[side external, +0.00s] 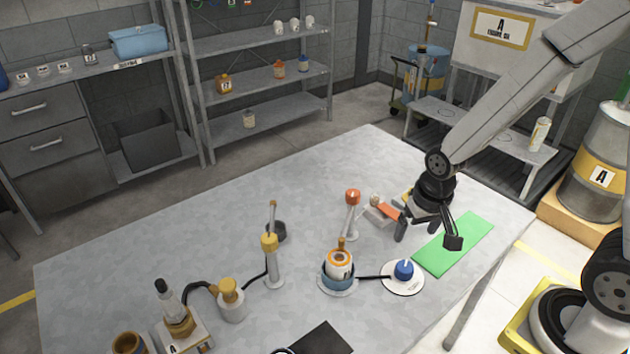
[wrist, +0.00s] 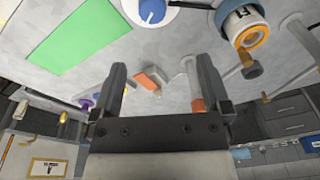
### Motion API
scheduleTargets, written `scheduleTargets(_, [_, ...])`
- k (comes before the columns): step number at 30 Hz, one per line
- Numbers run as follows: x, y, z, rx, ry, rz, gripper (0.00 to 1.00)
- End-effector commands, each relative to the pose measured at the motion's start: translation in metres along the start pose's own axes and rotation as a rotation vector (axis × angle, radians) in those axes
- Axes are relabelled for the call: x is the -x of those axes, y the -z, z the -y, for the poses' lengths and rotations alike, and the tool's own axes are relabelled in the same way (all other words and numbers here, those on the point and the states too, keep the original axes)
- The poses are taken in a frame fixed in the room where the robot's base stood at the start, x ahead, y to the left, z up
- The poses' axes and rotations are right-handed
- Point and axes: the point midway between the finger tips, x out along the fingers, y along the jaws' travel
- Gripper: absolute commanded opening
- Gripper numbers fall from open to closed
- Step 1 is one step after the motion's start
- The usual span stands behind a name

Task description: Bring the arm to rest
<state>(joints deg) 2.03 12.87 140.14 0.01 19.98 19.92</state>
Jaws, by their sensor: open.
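My gripper (side external: 427,236) hangs above the right part of the grey table (side external: 150,265), over the near-left side of a green mat (side external: 468,240). Its two dark fingers are spread wide. In the wrist view my gripper (wrist: 161,68) shows nothing between its fingers at their own height. An orange piece (wrist: 150,80) lies beyond them, on the table. The same orange piece (side external: 388,211) is just left of my gripper in the side view. The green mat also shows at the upper left of the wrist view (wrist: 78,45).
A white disc with a blue knob (side external: 404,269) and a blue-based orange-and-white canister (side external: 339,264) stand close by. An orange-topped post (side external: 353,198) rises to the left. A yellow-topped post (side external: 270,243) is farther left. Bare table lies at the back.

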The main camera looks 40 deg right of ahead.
Motion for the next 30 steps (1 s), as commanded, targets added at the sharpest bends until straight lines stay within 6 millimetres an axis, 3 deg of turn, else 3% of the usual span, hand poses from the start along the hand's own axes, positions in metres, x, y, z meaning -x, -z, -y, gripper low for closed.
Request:
scheduleTargets(6, [0.029, -0.011, 0.004, 0.246, 0.021, -0.072, 0.98])
scheduleTargets(12, [0.041, -0.017, 0.004, 0.366, 0.025, -0.104, 0.98])
scheduleTargets(30, [0.042, -0.017, 0.004, 0.383, 0.025, -0.107, 0.98])
